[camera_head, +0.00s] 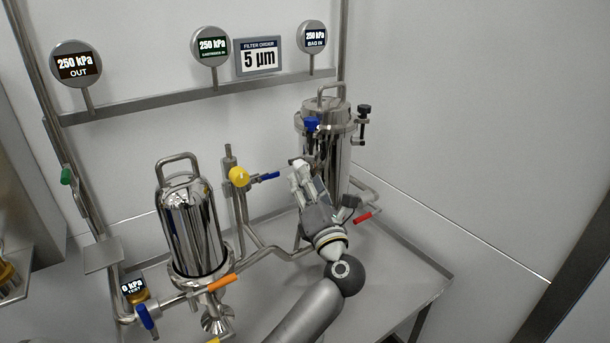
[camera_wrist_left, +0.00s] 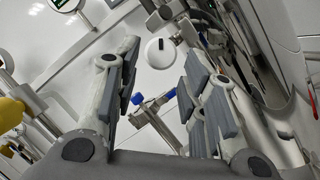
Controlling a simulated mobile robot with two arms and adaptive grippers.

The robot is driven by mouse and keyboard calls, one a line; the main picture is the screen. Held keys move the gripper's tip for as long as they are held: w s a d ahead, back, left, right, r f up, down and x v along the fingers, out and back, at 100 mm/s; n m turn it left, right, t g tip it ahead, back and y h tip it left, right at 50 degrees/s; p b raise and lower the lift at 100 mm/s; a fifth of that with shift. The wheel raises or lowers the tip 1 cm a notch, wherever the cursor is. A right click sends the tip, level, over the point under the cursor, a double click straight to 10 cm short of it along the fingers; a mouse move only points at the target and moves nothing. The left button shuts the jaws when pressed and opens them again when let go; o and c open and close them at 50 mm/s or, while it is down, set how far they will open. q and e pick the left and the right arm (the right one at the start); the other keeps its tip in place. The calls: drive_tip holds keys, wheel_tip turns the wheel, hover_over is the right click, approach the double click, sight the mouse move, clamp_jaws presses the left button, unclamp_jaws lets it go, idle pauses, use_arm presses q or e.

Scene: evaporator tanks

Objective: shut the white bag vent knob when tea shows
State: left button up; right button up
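A round white knob (camera_wrist_left: 158,54) with a short dark mark shows in the left wrist view, ahead of and between my fingers; I take it for the bag vent knob. In the head view I cannot make it out; my gripper covers that part. My left gripper (camera_head: 300,172) is in front of the steel bag housing (camera_head: 342,160). In the left wrist view its fingers (camera_wrist_left: 160,85) are spread apart with nothing between the pads, and the knob lies beyond them. I cannot make out any tea. My right gripper is not in view.
Blue valve handles (camera_head: 265,177) and a yellow knob (camera_head: 239,177) are left of my gripper; a red handle (camera_head: 363,217) is right. A second steel housing (camera_head: 192,230) stands at left. The bench's right side is clear.

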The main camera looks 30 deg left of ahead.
use_arm(q)
drive_tip(key=shift+x, duration=1.4)
drive_tip(key=shift+c, duration=0.5)
drive_tip(key=c, duration=0.7)
drive_tip(key=shift+o, duration=0.3)
